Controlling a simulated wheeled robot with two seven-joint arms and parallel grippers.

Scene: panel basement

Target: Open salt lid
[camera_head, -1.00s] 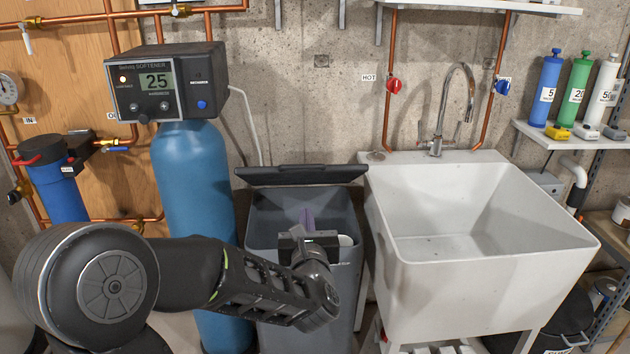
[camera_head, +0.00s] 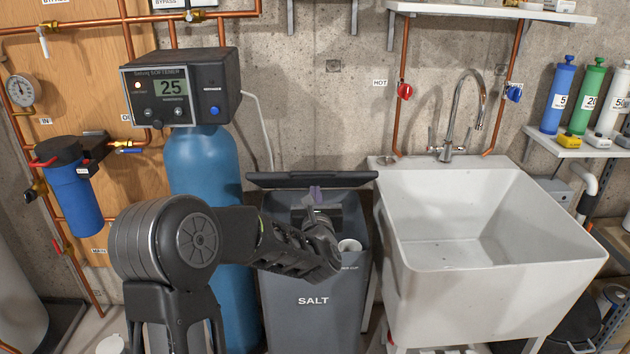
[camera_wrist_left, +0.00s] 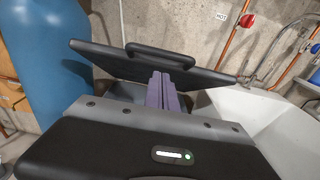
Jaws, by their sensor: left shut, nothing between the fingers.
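The grey salt bin (camera_head: 313,300), marked SALT, stands between the blue softener tank and the white sink. Its dark lid (camera_head: 312,180) is raised at the back, leaning toward the wall, and the bin's mouth is open. My left gripper (camera_head: 315,192) is over the mouth, its purple fingers shut and empty, just in front of the lid. In the left wrist view the shut fingers (camera_wrist_left: 160,92) point at the lid (camera_wrist_left: 150,62), which has a handle bar (camera_wrist_left: 160,56) on its face. I cannot tell whether fingers and lid touch. My right gripper is not in view.
The blue softener tank (camera_head: 203,165) stands close on the left of the bin. The white sink (camera_head: 495,230) stands close on the right. The concrete wall is behind.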

